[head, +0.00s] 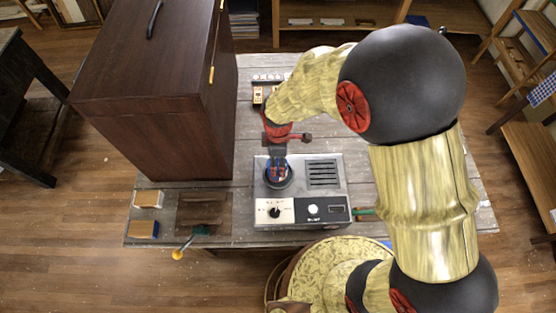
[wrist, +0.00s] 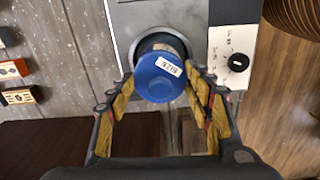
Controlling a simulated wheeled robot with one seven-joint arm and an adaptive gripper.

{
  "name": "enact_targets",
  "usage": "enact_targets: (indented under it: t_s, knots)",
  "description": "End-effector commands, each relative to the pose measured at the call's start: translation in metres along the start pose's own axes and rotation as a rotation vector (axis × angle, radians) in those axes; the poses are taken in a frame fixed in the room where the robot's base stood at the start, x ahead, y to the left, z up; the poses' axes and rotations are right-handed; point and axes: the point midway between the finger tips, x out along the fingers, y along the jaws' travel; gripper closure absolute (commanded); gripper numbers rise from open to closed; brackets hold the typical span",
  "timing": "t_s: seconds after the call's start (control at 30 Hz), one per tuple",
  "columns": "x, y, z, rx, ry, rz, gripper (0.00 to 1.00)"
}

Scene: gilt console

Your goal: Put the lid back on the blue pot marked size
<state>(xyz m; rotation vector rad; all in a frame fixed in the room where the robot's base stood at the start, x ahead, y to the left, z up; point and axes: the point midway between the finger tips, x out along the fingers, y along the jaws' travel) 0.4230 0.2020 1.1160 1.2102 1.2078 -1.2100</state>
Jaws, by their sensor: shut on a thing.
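A round blue pot (wrist: 158,80) with a white label, whose small print I cannot read for certain, shows between my fingertips in the wrist view. It is at the round dark ring (wrist: 163,44) on the grey appliance. My gripper (wrist: 160,84) is shut on it, one finger on each side. In the head view my gripper (head: 277,168) points down over the ring on the appliance (head: 328,188), and only a little blue shows there. I cannot tell whether the blue top is the pot's own or a lid. No separate lid shows.
A large dark wooden cabinet (head: 165,130) stands to the left on the plank table (head: 245,215). Small labelled blocks (head: 257,96) lie behind. A brown tray (head: 204,209), a green tool with a yellow end (head: 187,244) and two small boxes (head: 147,199) are at the front left.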

Motion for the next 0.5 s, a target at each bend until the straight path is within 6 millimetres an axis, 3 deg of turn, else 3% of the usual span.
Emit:
enact_targets:
  t_s: [0.17,0.2,0.5]
  knots:
    - [-0.0002,0.0001,0.0,0.0,0.0,0.0,0.64]
    - [-0.0002,0.0001,0.0,0.0,0.0,0.0,0.48]
    - [-0.0002,0.0,0.0,0.0,0.0,0.0,0.31]
